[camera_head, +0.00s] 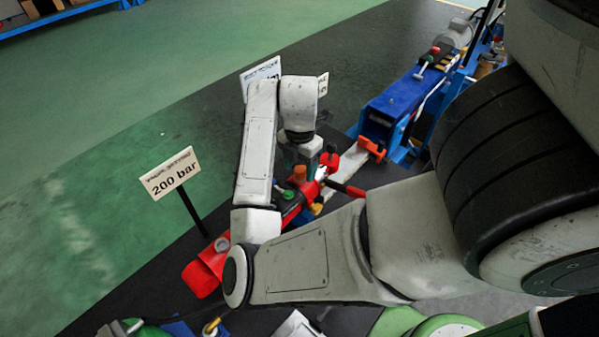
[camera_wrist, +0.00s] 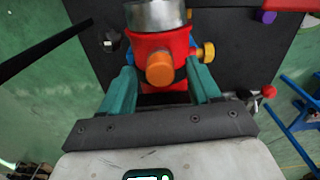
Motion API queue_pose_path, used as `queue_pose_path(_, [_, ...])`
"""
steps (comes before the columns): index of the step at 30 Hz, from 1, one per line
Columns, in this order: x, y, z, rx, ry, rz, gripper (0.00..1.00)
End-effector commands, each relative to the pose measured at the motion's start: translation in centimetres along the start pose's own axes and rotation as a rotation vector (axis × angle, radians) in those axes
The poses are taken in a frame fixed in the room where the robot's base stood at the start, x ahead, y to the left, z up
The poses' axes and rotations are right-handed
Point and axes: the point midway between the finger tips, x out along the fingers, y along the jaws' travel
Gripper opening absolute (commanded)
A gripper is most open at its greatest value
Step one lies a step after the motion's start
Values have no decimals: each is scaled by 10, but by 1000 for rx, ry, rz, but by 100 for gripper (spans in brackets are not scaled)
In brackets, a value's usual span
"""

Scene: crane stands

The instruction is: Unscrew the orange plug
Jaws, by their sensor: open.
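The orange plug (camera_wrist: 160,68) is a short round cap on a red body (camera_wrist: 148,42) in the wrist view. My gripper (camera_wrist: 161,72) is open, with one teal finger on each side of the plug and a visible gap to it on both sides. I cannot tell how far the fingertips are from the plug in depth. In the head view the plug (camera_head: 299,174) shows on the red stand (camera_head: 206,272), just below my gripper (camera_head: 303,159), whose fingers are mostly hidden by my arm.
A yellow knob (camera_wrist: 208,52) sits right of the plug, near the right finger. A metal cylinder (camera_wrist: 155,14) is above it. A "200 bar" sign (camera_head: 171,175) stands at left. A blue stand (camera_head: 395,105) is behind at right.

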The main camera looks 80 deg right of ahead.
Motion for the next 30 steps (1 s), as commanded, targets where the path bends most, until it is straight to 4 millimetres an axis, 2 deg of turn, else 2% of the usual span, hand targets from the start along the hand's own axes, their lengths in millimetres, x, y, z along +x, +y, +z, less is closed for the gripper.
queue_pose_path(3, [0, 0, 0, 1, 0, -1, 54])
queue_pose_path(11, [0, 0, 0, 23, 0, -1, 54])
queue_pose_path(21, [0, 0, 0, 396, -2, -1, 54])
queue_pose_path(27, [0, 0, 1, 483, -3, 0, 54])
queue_pose_path(30, [0, 0, 1, 580, -4, 1, 54])
